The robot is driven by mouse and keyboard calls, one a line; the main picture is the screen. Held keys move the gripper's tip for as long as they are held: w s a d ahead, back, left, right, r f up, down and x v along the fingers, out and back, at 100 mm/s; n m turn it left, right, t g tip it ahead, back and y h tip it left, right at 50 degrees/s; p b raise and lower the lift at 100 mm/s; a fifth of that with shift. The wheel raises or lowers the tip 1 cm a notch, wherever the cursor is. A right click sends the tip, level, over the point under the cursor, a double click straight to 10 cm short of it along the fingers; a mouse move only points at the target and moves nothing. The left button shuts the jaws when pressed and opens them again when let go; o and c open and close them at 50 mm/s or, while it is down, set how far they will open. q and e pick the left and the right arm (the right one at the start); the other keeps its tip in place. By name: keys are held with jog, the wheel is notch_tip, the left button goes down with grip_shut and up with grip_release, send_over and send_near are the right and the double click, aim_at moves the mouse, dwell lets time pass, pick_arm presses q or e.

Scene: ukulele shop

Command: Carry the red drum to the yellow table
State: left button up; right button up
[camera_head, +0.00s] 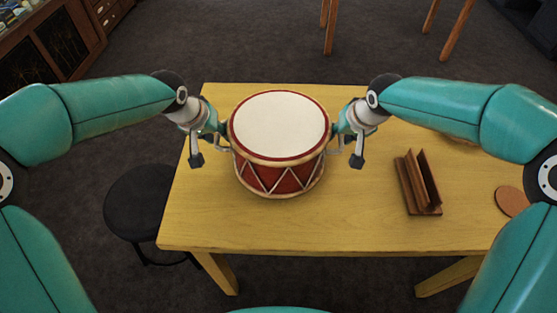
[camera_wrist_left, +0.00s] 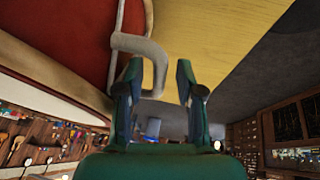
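The red drum (camera_head: 287,178) has a white top, a red rim and white zigzag cords. It appears to stand upright on the yellow table (camera_head: 265,228), left of the table's middle. A grey handle sticks out on each side. My left gripper (camera_head: 211,146) is at the drum's left handle. In the left wrist view its fingers (camera_wrist_left: 158,80) are apart, with the grey handle (camera_wrist_left: 150,48) reaching between their tips and a gap showing. My right gripper (camera_head: 343,147) is at the right handle; its fingers look spread too. Part of the handles is hidden by the grippers.
A brown wooden stand (camera_head: 418,185) and a round brown disc (camera_head: 511,200) are on the table's right side. A black stool (camera_head: 150,200) stands at the table's left. Wooden legs (camera_head: 331,28) of other furniture show behind. Dark cabinets (camera_head: 50,50) are at back left.

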jog(key=shift+s+r, duration=0.1)
jog(key=shift+r, duration=0.15)
pick_arm(q)
jog(key=v, duration=1.1)
pick_arm(e)
jog(key=v, duration=1.1)
jog(key=shift+r, duration=0.15)
jog(key=shift+s, duration=0.1)
